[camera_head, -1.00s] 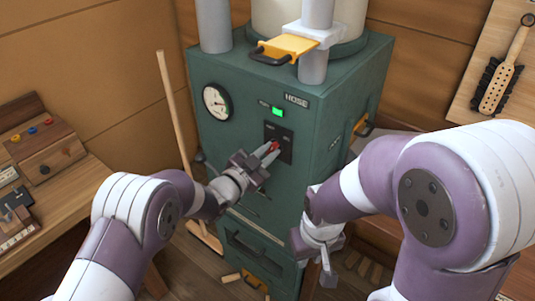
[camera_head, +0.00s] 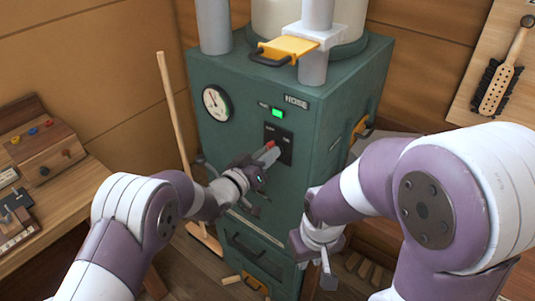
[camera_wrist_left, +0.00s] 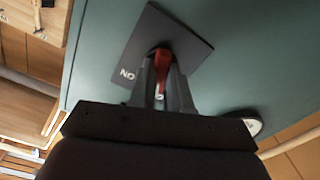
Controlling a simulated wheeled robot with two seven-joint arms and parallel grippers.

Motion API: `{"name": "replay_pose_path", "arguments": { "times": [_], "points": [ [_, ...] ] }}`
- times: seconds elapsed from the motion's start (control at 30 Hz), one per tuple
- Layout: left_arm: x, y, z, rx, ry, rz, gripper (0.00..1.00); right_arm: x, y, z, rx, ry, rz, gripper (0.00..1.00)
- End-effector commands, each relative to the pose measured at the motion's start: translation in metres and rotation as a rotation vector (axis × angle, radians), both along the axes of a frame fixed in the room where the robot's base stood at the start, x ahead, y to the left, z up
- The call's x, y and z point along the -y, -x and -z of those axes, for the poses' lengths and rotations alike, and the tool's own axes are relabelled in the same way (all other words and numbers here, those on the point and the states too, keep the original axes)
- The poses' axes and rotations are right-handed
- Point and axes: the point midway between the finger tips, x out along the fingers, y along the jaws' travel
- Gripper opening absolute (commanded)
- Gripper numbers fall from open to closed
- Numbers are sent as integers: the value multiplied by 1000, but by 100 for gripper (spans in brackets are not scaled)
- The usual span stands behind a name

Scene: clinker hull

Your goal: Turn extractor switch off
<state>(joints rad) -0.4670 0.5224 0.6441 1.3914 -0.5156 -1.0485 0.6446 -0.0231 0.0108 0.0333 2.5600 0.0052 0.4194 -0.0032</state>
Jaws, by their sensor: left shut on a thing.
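The extractor is a green cabinet (camera_head: 232,148) with a black switch plate (camera_head: 286,150) on its front; the plate also shows in the left wrist view (camera_wrist_left: 187,35). A red switch lever (camera_wrist_left: 162,58) stands out from the plate between my left fingertips. My left gripper (camera_head: 268,152) is shut on the lever, and only its red tip shows in the head view. "ON" is readable on the plate beside the fingers in the wrist view. A green lamp (camera_head: 278,113) above the plate is lit. My right gripper (camera_head: 322,258) hangs low by the cabinet's right edge, its jaws unclear.
A gauge (camera_head: 216,103) is on the cabinet front. A broom (camera_head: 172,130) leans at the left. A wooden bench (camera_head: 50,190) stands left, and a brush (camera_head: 498,85) hangs at the right.

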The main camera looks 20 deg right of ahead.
Motion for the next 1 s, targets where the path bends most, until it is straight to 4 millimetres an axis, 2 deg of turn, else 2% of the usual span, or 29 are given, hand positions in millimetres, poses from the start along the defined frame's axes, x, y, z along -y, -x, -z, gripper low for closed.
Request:
{"name": "replay_pose_path", "arguments": {
  "times": [0.73, 0.77, 0.8, 0.83, 1.0],
  "points": [
    [0, -1, -2, -64, 55, -2, 0, 0, 0, -1, 0, 0, 0, 23],
    [0, -1, -2, -64, 55, -2, 23, 0, 0, -1, 0, 0, 0, 23],
    [0, -1, -1, -63, 54, -2, 36, 0, 0, -1, 0, 0, 0, 23],
    [0, -1, -1, -63, 54, -2, 43, 0, 0, -1, 0, 0, 0, 23],
    [0, 0, -1, -64, 52, -1, 43, 0, 0, -1, 0, 0, 0, 23]
  ]
}}
